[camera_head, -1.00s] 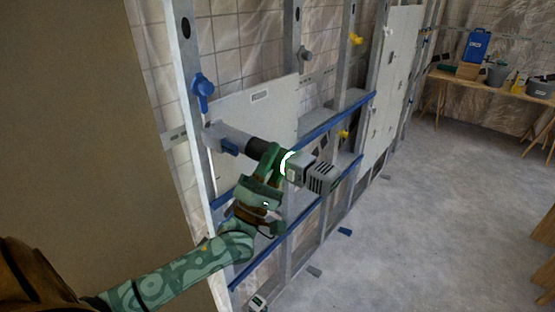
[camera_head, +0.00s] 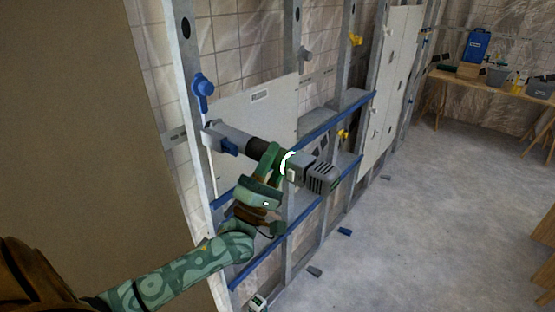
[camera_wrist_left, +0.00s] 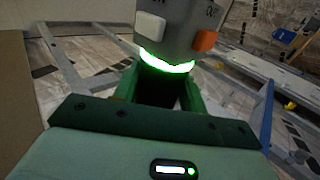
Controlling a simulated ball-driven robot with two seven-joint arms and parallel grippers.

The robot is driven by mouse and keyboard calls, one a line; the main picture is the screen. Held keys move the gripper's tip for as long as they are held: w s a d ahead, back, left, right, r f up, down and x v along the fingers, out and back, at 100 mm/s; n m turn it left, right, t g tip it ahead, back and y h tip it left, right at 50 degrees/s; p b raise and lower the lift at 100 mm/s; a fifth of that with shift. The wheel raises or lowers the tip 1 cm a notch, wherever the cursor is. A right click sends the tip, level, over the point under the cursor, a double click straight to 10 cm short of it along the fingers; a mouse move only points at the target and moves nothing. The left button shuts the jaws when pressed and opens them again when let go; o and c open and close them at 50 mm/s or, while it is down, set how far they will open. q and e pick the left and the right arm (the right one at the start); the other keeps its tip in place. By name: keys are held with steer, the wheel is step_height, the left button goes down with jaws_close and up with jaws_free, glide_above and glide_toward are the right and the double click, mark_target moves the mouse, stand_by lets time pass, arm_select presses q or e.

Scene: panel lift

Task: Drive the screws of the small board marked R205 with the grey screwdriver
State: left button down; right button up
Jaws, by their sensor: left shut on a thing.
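My left gripper (camera_head: 270,165) is shut on the grey screwdriver (camera_head: 318,177), around its dark neck. The tool's lit ring glows beside the fingers, and its grey nose points left to the metal stud. In the left wrist view the grey screwdriver (camera_wrist_left: 182,28) fills the top middle, with a white and an orange button, and the green fingers stand on either side. A light board (camera_head: 255,112) with a small label is set in the frame behind the tool. The label is too small to read. The tool's nose hides part of the stud, and I cannot tell if it touches a screw. My right gripper is not in view.
A blue clamp (camera_head: 203,92) sits on the left stud. Blue rails (camera_head: 335,122) run across the frame. Yellow clamps (camera_head: 355,39) sit farther back. A wooden bench (camera_head: 495,88) with a blue case and buckets stands at the back right. The floor on the right is mostly clear.

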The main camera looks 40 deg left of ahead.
mark_target(286, 179)
arm_select(q)
steer(key=shift+r+y, duration=0.15)
steer(key=shift+y, duration=0.15)
steer(key=shift+s+d+p, duration=0.2)
steer(key=shift+d+p, duration=0.3)
steer(key=shift+d, duration=1.6)
steer(key=shift+r, duration=0.1)
